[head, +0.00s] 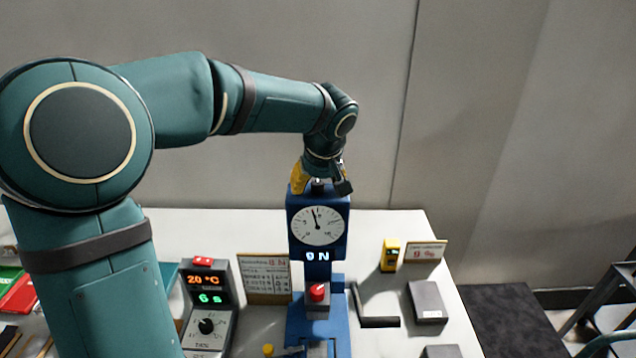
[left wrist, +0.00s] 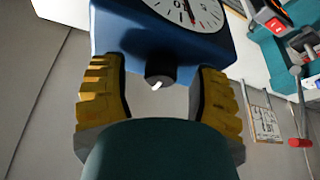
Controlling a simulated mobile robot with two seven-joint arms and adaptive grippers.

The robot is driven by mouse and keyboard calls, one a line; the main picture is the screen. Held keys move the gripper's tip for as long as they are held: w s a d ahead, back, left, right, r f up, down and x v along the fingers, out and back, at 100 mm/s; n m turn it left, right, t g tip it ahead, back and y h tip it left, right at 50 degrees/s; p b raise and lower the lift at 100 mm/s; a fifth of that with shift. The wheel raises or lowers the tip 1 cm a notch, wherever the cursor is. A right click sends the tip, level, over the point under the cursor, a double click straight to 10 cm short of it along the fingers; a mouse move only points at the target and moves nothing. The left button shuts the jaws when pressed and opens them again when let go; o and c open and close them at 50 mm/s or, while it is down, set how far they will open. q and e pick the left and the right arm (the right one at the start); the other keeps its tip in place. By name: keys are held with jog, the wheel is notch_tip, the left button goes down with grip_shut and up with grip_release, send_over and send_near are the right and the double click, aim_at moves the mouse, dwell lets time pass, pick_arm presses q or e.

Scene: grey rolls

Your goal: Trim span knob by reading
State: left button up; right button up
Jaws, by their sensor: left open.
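A blue instrument (head: 296,212) with a round white dial (head: 318,226) stands on the table. Its dark needle points almost straight up, slightly left, and letters like "ON" glow below the dial. My left gripper (head: 322,184) is at the top of the instrument. In the left wrist view its yellow-padded fingers (left wrist: 158,88) are open, one on each side of a black span knob (left wrist: 160,75) with a white mark. Gaps show between knob and fingers. My right gripper is not in view.
A red button (head: 318,292) is on the blue base below the dial. A meter box (head: 206,298) showing "20 °C" and a printed card (head: 264,278) stand to the left. A yellow device (head: 390,255), a small sign (head: 426,252) and a grey box (head: 427,301) are right.

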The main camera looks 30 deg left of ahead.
pick_arm(q)
grip_shut()
dwell(0.5)
jog(key=shift+s+m+t, duration=0.1)
jog(key=shift+m+t, duration=0.3)
jog(key=shift+m, duration=0.7)
jog(key=shift+m+h, duration=0.7)
jog(key=shift+m, duration=0.5)
jog(key=m+h, duration=0.1)
jog(key=m, duration=0.2)
jog(key=m+h+p, duration=0.1)
jog(key=m, duration=0.2)
jog(key=shift+a+t, duration=0.1)
jog(key=shift+t, duration=0.2)
jog(key=m+h, duration=0.1)
jog(key=m, duration=0.2)
jog(key=shift+h, duration=0.3)
jog(key=shift+m+g+h, duration=0.5)
jog(key=shift+m+h, duration=0.2)
jog(key=shift+m, duration=1.5)
